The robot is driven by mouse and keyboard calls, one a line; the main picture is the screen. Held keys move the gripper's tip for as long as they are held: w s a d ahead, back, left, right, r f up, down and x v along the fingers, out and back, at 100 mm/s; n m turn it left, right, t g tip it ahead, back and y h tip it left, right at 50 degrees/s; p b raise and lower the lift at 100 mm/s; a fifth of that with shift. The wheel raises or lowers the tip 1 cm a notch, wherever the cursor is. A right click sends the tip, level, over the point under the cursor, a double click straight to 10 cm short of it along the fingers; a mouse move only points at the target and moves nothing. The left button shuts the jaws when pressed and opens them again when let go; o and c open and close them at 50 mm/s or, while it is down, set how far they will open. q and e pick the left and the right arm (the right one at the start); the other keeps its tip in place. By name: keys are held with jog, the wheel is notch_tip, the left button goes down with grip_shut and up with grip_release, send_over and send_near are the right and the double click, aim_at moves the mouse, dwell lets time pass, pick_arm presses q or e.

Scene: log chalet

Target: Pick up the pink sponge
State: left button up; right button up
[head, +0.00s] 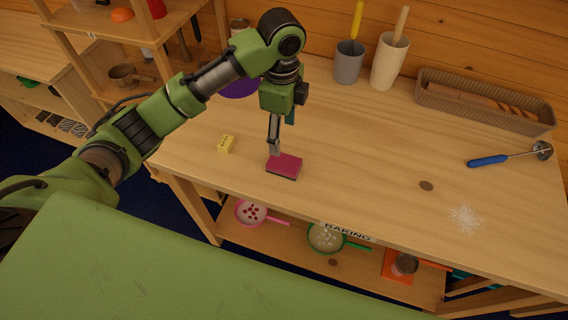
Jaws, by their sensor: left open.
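The pink sponge (285,166) lies flat on the wooden table (350,150), near its front edge. It has a dark layer along its lower side. My left gripper (274,151) points down just above the sponge's far left part. A finger overlaps the sponge's back left edge in the picture; I cannot tell whether it touches. The left gripper is open with nothing in it, seen mostly edge-on. My right gripper is not in the head view.
A small yellow block (226,144) lies left of the sponge. A purple bowl (240,88) is behind my arm. A grey cup (348,63), a cream cup (389,62), a wicker basket (484,101) and a blue-handled ladle (488,160) stand farther right. White powder (466,219) lies at right. The middle is clear.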

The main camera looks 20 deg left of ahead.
pick_arm(q)
jog(key=p, duration=0.2)
send_over(284, 161)
jog(key=f, duration=0.8)
jog(key=shift+s+a+f, duration=0.15)
jog(key=shift+s, duration=0.05)
notch_tip(284, 161, down, 5)
jog(key=shift+w+r+p, duration=0.1)
jog(key=shift+w+p, duration=0.05)
jog(key=shift+p, duration=0.7)
jog(key=shift+f, duration=0.3)
jog(key=c, duration=0.9)
